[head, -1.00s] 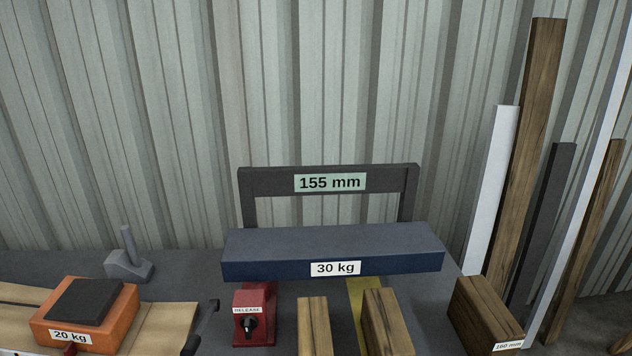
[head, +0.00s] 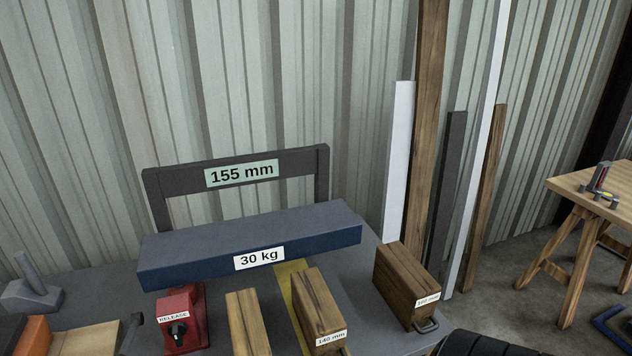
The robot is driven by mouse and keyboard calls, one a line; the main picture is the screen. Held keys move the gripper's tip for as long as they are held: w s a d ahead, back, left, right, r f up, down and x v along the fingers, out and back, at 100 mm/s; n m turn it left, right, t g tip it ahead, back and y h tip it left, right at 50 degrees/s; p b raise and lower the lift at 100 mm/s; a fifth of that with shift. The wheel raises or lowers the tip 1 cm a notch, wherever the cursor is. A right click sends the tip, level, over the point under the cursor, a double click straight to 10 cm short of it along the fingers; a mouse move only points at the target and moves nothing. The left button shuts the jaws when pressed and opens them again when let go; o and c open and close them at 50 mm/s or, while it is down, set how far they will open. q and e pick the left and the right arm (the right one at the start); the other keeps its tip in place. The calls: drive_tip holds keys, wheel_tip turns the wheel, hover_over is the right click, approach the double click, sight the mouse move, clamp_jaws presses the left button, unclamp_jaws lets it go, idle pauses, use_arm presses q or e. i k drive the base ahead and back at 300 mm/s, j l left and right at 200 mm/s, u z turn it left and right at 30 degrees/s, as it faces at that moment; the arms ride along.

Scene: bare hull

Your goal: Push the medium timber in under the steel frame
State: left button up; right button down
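The dark steel frame (head: 322,180) stands upright at the back of the grey bench, with a "155 mm" sign on its crossbar. A blue beam (head: 200,265) labelled "30 kg" lies across in front of it.
A red box with a "RELEASE" knob (head: 182,318) stands under the beam's left part. A grey hammer-like tool (head: 32,290) lies at the far left. Tall planks (head: 425,150) lean on the corrugated wall. A wooden table (head: 590,190) stands at the right, with floor between.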

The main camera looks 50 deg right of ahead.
sight(323, 326)
drive_tip(key=z, duration=1.55)
drive_tip(key=l, duration=0.7)
